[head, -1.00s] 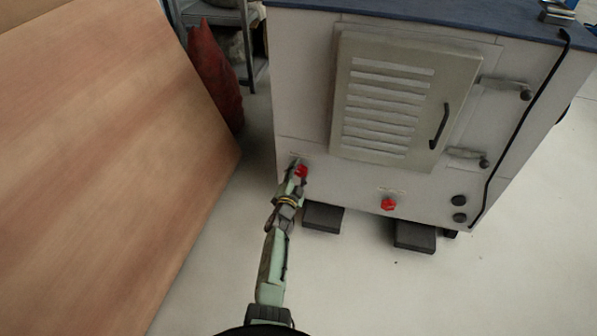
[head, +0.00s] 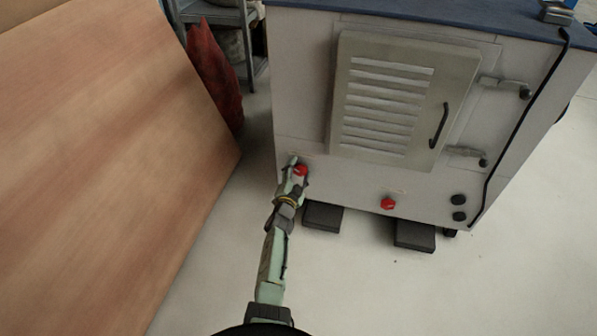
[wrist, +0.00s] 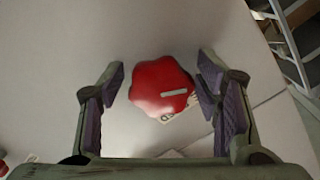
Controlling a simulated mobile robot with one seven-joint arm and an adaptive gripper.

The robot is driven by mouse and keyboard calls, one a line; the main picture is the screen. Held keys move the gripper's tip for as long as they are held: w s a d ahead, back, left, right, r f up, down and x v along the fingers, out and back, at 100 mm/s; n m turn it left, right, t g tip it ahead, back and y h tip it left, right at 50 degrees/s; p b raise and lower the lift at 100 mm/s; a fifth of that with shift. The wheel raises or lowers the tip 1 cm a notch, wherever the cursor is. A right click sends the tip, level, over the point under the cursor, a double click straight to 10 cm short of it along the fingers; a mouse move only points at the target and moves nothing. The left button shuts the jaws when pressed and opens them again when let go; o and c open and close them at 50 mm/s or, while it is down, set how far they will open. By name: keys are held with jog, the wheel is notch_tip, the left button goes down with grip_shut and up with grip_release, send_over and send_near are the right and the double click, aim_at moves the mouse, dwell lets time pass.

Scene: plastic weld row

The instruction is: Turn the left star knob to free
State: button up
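The left star knob (head: 300,170) is red and sits low on the left of the pale cabinet front. In the wrist view the knob (wrist: 162,86) is a lobed red disc with a pale bar mark on its face. A small label shows partly from behind it. My gripper (head: 297,172) is at the left knob. In the wrist view my gripper (wrist: 161,84) is open, with one purple-padded finger on each side of the knob. A gap shows on the left, and the right pad is very close; I cannot tell whether it touches. A second red knob (head: 388,204) is further right.
The cabinet (head: 300,80) has a louvred door (head: 455,70) with a black handle and latches. Dark feet (head: 414,236) stick out below it. A large wooden panel (head: 100,150) stands at the left, with a red sack (head: 215,75) behind it. The floor at the right is clear.

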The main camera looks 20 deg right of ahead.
aim_at(301, 145)
jog(key=shift+o, duration=0.3)
jog(key=r, duration=0.8)
jog(key=shift+w+a, duration=0.1)
jog(key=shift+a, duration=0.1)
jog(key=shift+d+r, duration=0.15)
jog(key=shift+r, duration=0.85)
